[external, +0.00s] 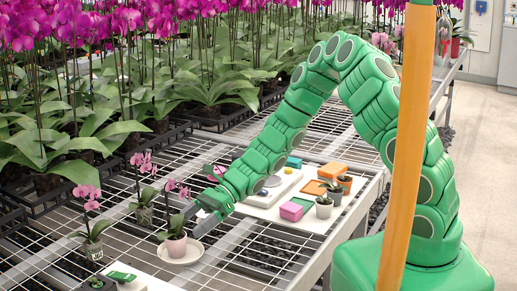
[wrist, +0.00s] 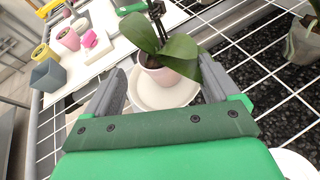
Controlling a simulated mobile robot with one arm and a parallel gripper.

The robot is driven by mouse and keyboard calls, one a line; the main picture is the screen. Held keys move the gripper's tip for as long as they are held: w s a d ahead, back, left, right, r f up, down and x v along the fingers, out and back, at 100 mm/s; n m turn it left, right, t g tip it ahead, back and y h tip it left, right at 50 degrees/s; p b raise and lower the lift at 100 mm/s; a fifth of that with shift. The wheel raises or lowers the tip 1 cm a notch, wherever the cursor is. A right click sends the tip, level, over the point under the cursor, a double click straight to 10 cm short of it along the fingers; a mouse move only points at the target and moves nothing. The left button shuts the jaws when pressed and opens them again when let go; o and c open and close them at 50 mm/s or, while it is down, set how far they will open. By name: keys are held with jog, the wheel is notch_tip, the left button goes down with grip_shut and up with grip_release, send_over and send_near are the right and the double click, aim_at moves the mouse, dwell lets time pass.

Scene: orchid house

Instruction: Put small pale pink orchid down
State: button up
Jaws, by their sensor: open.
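The small orchid (external: 176,246) has a pale pink pot, broad green leaves and pink blooms. It stands upright on a white saucer (external: 190,258) on the wire bench. In the wrist view the pale pink pot (wrist: 156,76) sits on the white saucer (wrist: 170,98), with leaves covering part of its rim. My gripper (external: 192,213) is low beside the plant. Its fingers are open, one on each side of the pot (wrist: 162,68), with visible gaps between them and the pot. The blooms are out of the wrist view.
Two potted orchids (external: 144,214) (external: 93,246) stand left of the saucer. Tall magenta orchids (external: 85,85) fill the back.

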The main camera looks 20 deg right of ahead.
jog(key=v, duration=0.6)
dwell(0.3)
jog(key=shift+r, duration=0.1)
